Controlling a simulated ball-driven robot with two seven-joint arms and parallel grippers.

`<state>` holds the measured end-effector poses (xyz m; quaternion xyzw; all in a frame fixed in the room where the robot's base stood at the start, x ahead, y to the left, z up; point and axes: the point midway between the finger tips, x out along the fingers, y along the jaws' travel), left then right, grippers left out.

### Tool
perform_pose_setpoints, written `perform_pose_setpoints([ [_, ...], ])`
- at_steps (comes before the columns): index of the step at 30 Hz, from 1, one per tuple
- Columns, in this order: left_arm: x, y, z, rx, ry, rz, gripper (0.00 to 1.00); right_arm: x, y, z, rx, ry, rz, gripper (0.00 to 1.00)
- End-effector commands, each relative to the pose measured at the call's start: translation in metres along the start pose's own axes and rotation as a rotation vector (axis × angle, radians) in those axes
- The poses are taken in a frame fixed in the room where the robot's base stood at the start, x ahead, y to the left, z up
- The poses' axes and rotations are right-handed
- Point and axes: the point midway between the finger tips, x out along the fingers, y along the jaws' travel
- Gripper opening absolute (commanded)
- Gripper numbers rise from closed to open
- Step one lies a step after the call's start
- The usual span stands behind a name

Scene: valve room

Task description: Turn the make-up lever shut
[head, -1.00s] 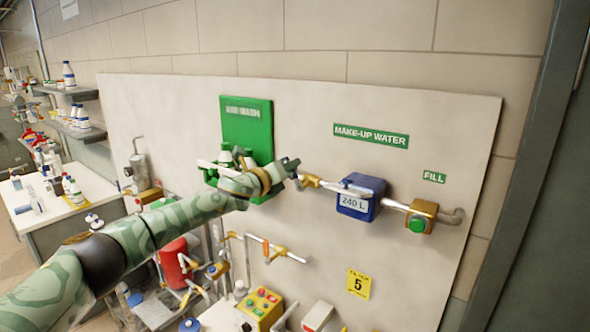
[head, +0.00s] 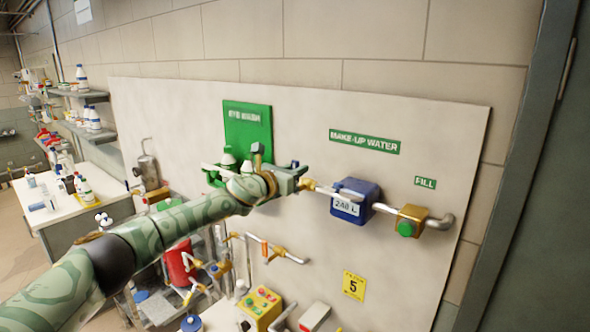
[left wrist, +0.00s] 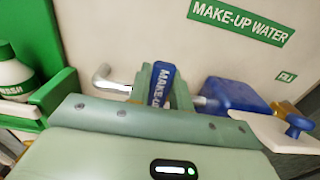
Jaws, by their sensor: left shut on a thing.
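The blue make-up lever (left wrist: 160,88), with white lettering, shows in the left wrist view between my left gripper's fingers. My left gripper (head: 298,178) is shut on it, at the left end of the make-up water pipe (head: 321,189). In the left wrist view the lever looks set across the line of the pipe. The head view does not show the lever clearly behind the gripper. The green make-up water sign (head: 364,142) is above the pipe. My right gripper is not in view.
A blue meter (head: 355,200) reading 240 L and a brass fill valve with a green button (head: 406,229) sit along the pipe to the right. The green eye wash station (head: 247,128), with bottles, is close behind my left wrist. Other pipes and a yellow button box (head: 260,305) are below.

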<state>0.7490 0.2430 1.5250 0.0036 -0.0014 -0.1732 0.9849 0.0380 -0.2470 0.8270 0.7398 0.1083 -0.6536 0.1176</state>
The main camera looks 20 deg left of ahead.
Motion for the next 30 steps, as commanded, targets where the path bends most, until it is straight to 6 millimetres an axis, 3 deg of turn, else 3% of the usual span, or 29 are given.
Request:
perform_pose_setpoints([
  [12,0.000,-0.002,-0.007,0.010,0.011,-0.005,0.00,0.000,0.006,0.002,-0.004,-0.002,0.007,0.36],
  [13,0.000,-0.002,-0.007,0.010,0.011,-0.005,0.26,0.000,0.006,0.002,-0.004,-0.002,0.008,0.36],
  [15,0.000,-0.002,-0.006,0.009,0.009,-0.004,0.43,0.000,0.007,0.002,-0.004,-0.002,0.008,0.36],
  [25,-0.002,0.000,-0.002,0.009,0.003,-0.001,0.43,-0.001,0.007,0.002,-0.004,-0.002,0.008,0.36],
  [30,-0.019,0.001,0.001,0.011,0.002,-0.001,0.43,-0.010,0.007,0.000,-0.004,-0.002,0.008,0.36],
])
